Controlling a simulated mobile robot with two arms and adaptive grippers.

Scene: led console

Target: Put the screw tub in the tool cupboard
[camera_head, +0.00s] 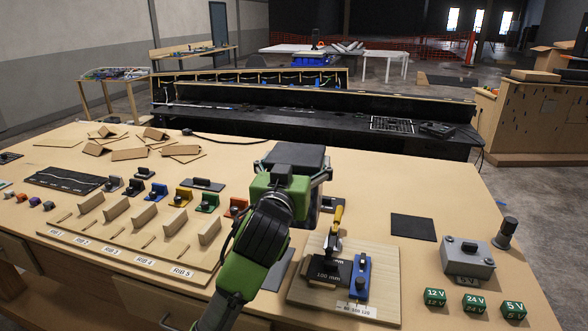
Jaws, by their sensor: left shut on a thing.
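My left gripper (293,174) reaches in from the bottom over the middle of the workbench. It is shut on a dark grey, box-shaped tub, which I take to be the screw tub (298,154). The tub shows just beyond the green gripper body, between the dark fingers. The gripper hides its lower part, so I cannot tell whether it touches the bench. No tool cupboard can be made out for sure. My right gripper is not in view.
The wooden workbench (385,192) holds labelled rib slots (145,216) and coloured clamps at left. A jig board (388,285), a grey box (466,262) and green voltage blocks (473,304) stand at right. A black console (300,122) lies behind. Bare bench shows around the dark pad (413,227).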

